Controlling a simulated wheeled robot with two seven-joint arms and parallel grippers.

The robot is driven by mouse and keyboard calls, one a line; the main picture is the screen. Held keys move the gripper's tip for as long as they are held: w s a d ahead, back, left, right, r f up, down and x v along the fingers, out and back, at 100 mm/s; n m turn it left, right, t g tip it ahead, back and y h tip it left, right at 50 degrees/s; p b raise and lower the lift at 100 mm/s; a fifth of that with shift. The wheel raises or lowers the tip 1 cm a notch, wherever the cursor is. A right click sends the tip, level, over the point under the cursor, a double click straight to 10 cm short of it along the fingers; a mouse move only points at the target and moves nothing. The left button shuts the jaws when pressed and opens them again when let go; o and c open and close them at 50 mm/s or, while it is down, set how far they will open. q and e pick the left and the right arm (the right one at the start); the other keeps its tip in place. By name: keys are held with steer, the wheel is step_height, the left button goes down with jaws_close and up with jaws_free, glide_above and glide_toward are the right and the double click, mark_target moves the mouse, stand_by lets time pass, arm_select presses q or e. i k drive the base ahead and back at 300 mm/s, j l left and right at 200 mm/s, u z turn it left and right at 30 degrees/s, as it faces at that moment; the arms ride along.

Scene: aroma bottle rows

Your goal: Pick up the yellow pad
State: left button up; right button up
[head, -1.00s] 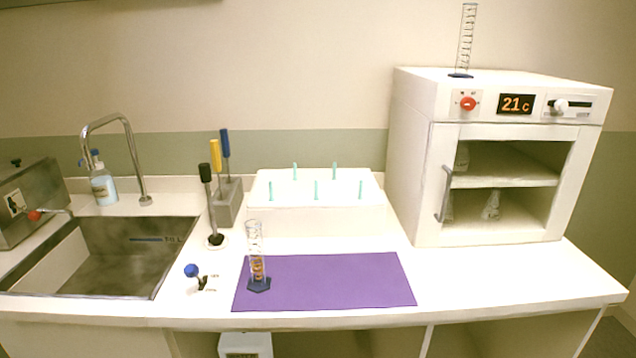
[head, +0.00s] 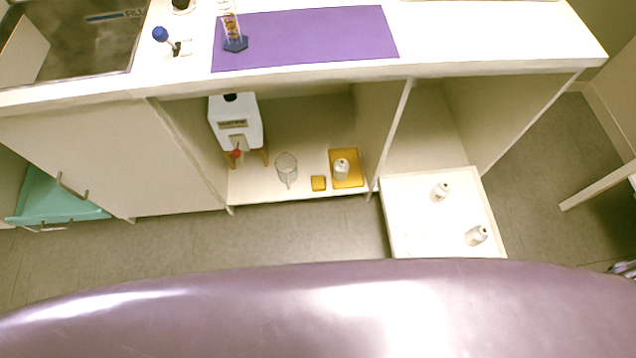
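A small yellow square pad (head: 318,183) lies flat on the floor of the open middle compartment under the counter, near its front edge. Just right of it is a larger yellow-orange square piece (head: 352,181), with a small white bottle (head: 341,170) standing on it. I cannot tell whether this larger piece is a pad or a shallow tray. Neither of my grippers shows in the head view.
A clear glass beaker (head: 286,170) stands left of the small pad, and a white dispenser with a red tap (head: 236,125) behind it. A white tray (head: 393,222) holds two white bottles at right. A purple mat (head: 310,35) and cylinder (head: 235,43) are on the counter above.

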mark_target(319, 184)
steer(key=z, duration=0.9)
steer(key=k+j, duration=0.2)
steer(key=k, duration=0.25)
steer(key=k+j+z, duration=0.1)
steer(key=k+j, duration=0.15)
steer(key=k, duration=0.15)
steer(key=k+j+z, duration=0.1)
steer(key=k, duration=0.35)
